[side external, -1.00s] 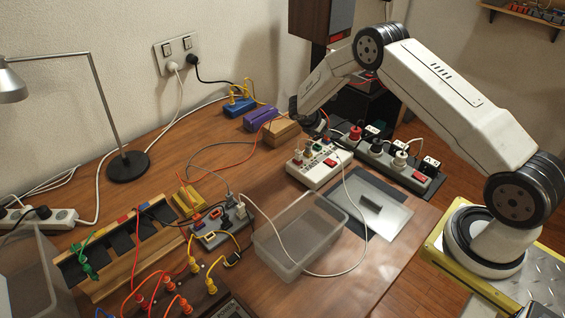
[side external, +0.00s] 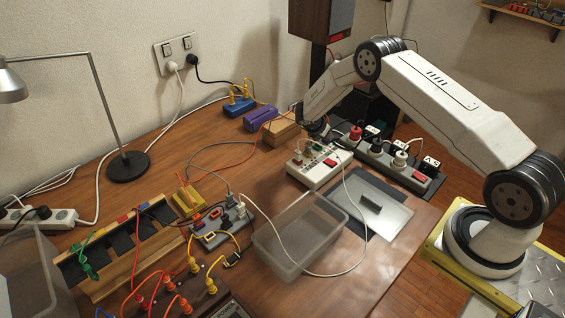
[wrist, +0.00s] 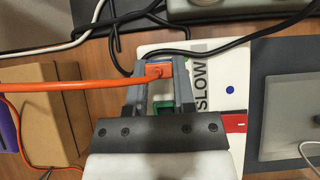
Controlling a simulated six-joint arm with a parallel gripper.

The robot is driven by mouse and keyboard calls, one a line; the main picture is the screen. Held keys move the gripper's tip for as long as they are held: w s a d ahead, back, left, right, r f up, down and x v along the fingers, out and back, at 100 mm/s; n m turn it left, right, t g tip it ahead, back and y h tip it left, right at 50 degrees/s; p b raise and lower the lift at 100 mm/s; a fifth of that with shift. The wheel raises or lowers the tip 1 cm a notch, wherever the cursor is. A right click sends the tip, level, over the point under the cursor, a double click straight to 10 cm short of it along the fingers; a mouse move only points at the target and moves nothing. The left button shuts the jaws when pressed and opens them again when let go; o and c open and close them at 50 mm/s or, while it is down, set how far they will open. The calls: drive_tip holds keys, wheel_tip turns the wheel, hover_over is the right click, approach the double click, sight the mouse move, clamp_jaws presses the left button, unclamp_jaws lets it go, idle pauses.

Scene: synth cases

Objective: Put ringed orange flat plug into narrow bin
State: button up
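An orange plug (wrist: 158,71) with an orange cable leading left sits between the fingertips of my gripper (wrist: 160,66) in the wrist view. A bluish band shows at its top edge. The fingers stand close on both sides; whether they press on it I cannot tell. Below is the white strip marked SLOW (wrist: 228,70); whether the plug is seated in it is hidden. In the side view my gripper (side external: 317,130) is at the far end of this strip (side external: 322,172). A clear bin (side external: 292,262) stands in front and another (side external: 28,280) at far left; which is the narrow one is unclear.
A green piece (wrist: 163,107) sits between the fingers, nearer the palm. A dark power strip (side external: 425,185) with plugs lies right of the white strip. A cardboard box (side external: 283,131) and purple block (side external: 260,117) stand left of my gripper. Loose cables cross the wooden table.

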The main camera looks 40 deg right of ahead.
clamp_jaws()
drive_tip(key=shift+r, duration=1.95)
drive_tip(key=shift+r, duration=0.5)
wheel_tip(320, 180, up, 9)
drive_tip(key=s+a+m+g+y, duration=0.1)
drive_tip(key=s+a+m+g, duration=0.15)
drive_tip(key=s+a, duration=0.5)
drive_tip(key=s+a+m+g, duration=0.1)
drive_tip(key=s+a+m, duration=0.25)
drive_tip(key=a, duration=0.75)
drive_tip(key=s+a+m+g+y, duration=0.1)
drive_tip(key=s+a+m+g, duration=0.15)
drive_tip(key=s+a, duration=0.6)
drive_tip(key=shift+m, duration=0.25)
drive_tip(key=shift+w+a+f, duration=0.2)
drive_tip(key=shift+a+f, duration=0.05)
drive_tip(key=shift+f, duration=0.6)
drive_tip(key=shift+w+a+f, duration=0.15)
drive_tip(key=shift+a+f, duration=0.05)
drive_tip(key=shift+f, duration=0.6)
drive_tip(key=shift+w+a+f, duration=0.2)
drive_tip(key=shift+a+f, duration=0.05)
drive_tip(key=shift+f, duration=0.6)
